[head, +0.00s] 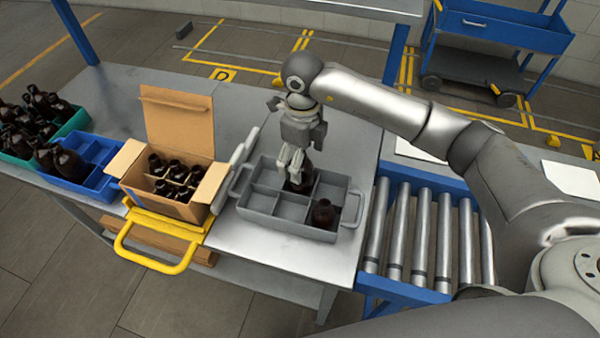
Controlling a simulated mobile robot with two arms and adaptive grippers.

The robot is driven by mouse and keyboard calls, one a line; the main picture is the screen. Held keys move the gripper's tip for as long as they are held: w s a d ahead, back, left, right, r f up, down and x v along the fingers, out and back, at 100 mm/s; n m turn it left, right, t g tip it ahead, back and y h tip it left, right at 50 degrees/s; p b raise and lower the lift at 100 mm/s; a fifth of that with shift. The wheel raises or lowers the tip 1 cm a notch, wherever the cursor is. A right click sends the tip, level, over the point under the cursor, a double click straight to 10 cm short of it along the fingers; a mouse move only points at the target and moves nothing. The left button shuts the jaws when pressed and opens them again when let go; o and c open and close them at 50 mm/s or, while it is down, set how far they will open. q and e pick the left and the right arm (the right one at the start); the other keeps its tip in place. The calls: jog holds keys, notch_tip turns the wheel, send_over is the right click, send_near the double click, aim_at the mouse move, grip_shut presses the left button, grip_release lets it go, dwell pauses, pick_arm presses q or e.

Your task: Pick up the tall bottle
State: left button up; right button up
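A grey divided tote (262,208) stands on the table and holds two dark amber bottles. The taller-looking bottle (304,180) is in a back compartment, its upper part partly hidden by my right gripper. A squat bottle (323,214) stands upright in the front right compartment. My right gripper (291,170) points down into the tote, its pale fingers at the upper part of the taller bottle. Whether the fingers are closed on it or only beside it cannot be told. My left gripper is not in view.
An open cardboard box (160,203) with several bottles sits left of the tote, beside a yellow handled frame (150,262). Blue (92,185) and green (75,122) crates with bottles stand farther left. A roller conveyor (420,235) is at right. The table behind the tote is mostly clear.

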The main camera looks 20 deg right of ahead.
notch_tip(320, 180, down, 4)
jog(key=shift+s+a+r+p, duration=0.1)
jog(key=shift+p, duration=0.7)
jog(key=shift+f, duration=0.2)
jog(key=c, duration=0.8)
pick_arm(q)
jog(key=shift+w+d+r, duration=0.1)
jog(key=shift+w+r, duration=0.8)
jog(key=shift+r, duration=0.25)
pick_arm(e)
jog(key=c, duration=0.4)
